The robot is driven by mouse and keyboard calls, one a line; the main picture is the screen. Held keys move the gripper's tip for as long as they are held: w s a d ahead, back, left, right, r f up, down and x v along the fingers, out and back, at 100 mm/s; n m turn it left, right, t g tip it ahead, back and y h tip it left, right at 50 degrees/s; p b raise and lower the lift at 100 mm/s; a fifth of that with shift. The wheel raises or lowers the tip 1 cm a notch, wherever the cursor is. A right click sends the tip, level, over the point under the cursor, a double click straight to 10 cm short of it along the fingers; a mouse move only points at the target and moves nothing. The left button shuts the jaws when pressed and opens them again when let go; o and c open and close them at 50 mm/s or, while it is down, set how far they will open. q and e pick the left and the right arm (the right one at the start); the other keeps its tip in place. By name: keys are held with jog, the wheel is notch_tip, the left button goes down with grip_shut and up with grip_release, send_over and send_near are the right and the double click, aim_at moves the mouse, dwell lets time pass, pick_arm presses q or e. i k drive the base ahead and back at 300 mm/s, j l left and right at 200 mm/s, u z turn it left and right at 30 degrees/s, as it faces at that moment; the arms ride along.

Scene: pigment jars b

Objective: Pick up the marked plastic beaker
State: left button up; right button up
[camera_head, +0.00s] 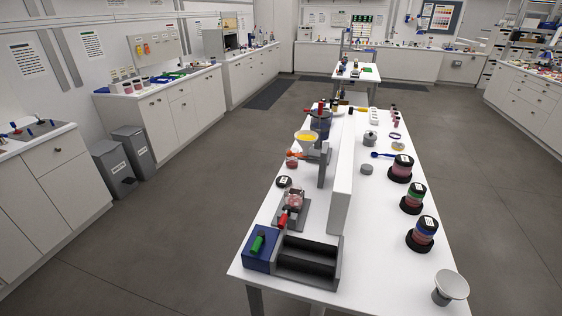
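I cannot single out a marked plastic beaker at this size. The last two carry small white labels. A bowl of yellow material (306,136) sits on a grey stand left of the white divider. Neither of my grippers is in view.
A blue box with a grey roller unit (308,262) fills the near left corner. A white-topped round stand (450,286) is at the near right. A white upright divider (342,185) splits the table lengthwise. Grey bins (131,150) stand by the left cabinets. The floor right of the table is clear.

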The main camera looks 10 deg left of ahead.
aim_at(293, 163)
jog(key=j+z, duration=0.2)
jog(key=j, duration=0.3)
jog(key=j+z, duration=0.2)
jog(key=j, duration=0.3)
jog(key=j+z, duration=0.2)
jog(key=j, duration=0.3)
jog(key=k+j+z, duration=0.25)
jog(key=j, duration=0.25)
jog(key=j+z, duration=0.2)
jog(key=j, duration=0.3)
jog(key=i+j+z, duration=0.2)
jog(key=j, duration=0.2)
jog(key=i+j+z, duration=0.25)
jog(key=j, duration=0.15)
jog(key=j+z, duration=0.2)
jog(key=j, duration=0.25)
jog(key=i+j+z, duration=0.2)
jog(key=j, duration=0.25)
jog(key=k, duration=0.1)
